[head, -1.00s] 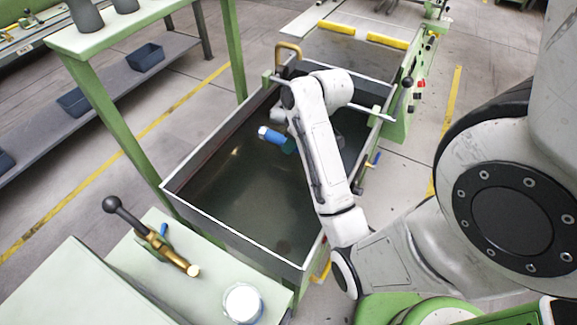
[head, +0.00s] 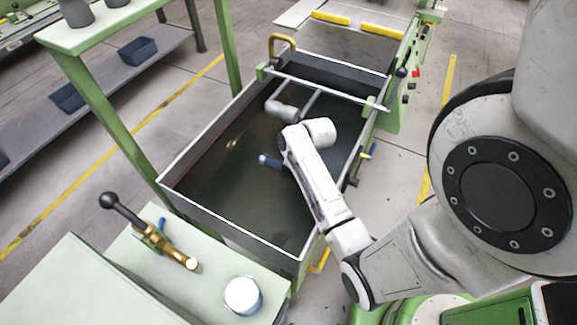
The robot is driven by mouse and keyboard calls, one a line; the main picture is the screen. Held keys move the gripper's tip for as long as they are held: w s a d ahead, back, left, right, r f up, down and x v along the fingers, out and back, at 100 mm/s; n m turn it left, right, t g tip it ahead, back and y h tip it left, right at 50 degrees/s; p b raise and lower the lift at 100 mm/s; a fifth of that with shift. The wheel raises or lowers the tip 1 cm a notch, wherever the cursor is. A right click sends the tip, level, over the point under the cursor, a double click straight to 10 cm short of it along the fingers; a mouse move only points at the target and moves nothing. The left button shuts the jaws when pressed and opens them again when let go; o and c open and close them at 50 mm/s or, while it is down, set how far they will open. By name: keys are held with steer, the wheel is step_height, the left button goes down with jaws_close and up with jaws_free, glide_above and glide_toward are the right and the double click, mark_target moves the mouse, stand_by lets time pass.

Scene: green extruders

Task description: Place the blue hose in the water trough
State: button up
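The blue hose (head: 270,161) shows as a short blue piece with a pale end, over or inside the water trough (head: 216,232). Its right end passes out of sight behind my arm. The trough is a long, open, dark-walled tank with a pale rim and a dark bottom. My arm reaches over its right wall, and its wrist bends down above the middle of the trough. My gripper is hidden behind the wrist, beside the hose, so its fingers do not show. I cannot tell whether the hose touches the bottom.
A brass valve with a black-knobbed lever (head: 150,235) and a white round cap (head: 243,296) stand on the near bench. A green-legged table (head: 110,22) stands at left.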

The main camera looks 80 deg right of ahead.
steer(key=shift+f, duration=0.15)
steer(key=o, duration=1.1)
steer(key=shift+o, duration=0.2)
steer(key=v, duration=1.2)
steer(key=shift+s, duration=0.1)
